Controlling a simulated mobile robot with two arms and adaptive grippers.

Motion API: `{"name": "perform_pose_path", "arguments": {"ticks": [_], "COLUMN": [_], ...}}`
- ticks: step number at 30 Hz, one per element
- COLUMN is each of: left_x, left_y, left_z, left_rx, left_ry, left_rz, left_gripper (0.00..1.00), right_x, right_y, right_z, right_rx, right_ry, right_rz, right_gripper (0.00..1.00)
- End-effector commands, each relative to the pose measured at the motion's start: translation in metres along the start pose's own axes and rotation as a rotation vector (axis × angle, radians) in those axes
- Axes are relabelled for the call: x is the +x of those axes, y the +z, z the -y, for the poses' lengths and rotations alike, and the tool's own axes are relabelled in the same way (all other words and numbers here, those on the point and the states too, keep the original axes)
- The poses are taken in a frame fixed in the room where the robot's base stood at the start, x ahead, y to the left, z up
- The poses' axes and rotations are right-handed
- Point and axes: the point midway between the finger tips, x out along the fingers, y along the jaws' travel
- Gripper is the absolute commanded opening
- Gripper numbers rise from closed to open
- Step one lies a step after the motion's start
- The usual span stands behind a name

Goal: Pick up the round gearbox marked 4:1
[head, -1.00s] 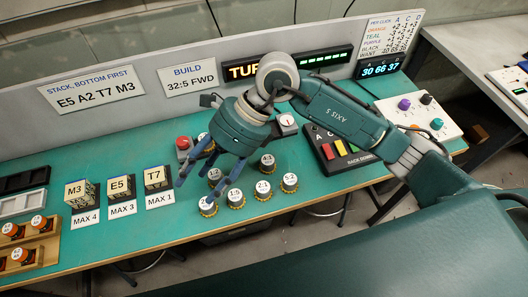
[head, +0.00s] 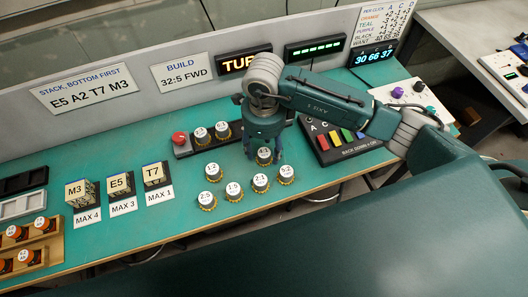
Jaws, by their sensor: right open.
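The round gearbox marked 4:1 (head: 264,155) stands upright on the green bench, with a white top label and a brass-coloured toothed rim. My right gripper (head: 265,153) points down at it, with blue-green fingers apart on its left and right. The gripper is open. I cannot tell whether a finger touches the gearbox. My left gripper is not in view.
Several similar gearboxes stand close by, including 2:1 (head: 260,184) in front and 5:2 (head: 286,175) to the right. A dark rack (head: 184,153) with two gearboxes is to the left. A coloured button panel (head: 335,145) is to the right.

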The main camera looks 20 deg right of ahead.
Motion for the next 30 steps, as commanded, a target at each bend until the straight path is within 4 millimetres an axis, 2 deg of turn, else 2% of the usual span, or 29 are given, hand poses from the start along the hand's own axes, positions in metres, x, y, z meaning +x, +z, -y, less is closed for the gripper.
{"name": "perform_pose_path", "arguments": {"ticks": [1, 6, 13, 14, 20, 26, 27, 30], "left_x": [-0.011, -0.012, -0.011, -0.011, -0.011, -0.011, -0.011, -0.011], "left_y": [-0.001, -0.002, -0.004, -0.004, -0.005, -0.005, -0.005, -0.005], "left_z": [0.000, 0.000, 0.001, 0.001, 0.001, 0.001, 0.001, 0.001], "left_rx": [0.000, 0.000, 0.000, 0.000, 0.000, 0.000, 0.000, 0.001], "left_ry": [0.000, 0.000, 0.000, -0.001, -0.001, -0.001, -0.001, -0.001], "left_rz": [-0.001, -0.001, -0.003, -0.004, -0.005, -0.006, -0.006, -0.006], "left_gripper": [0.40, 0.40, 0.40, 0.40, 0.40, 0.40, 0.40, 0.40], "right_x": [0.003, 0.023, 0.026, 0.026, 0.026, 0.026, 0.025, 0.024], "right_y": [0.000, 0.001, 0.001, 0.001, 0.001, 0.001, 0.001, 0.001], "right_z": [-0.004, -0.002, -0.001, -0.001, -0.001, -0.001, -0.001, -0.001], "right_rx": [0.001, 0.001, 0.000, 0.000, 0.000, 0.000, 0.000, 0.000], "right_ry": [0.006, 0.001, 0.000, 0.000, 0.000, 0.000, -0.001, -0.001], "right_rz": [-0.004, 0.000, 0.001, 0.001, 0.001, 0.002, 0.002, 0.002], "right_gripper": [0.53, 0.53, 0.53, 0.51, 0.11, 0.10, 0.03, 0.00]}}
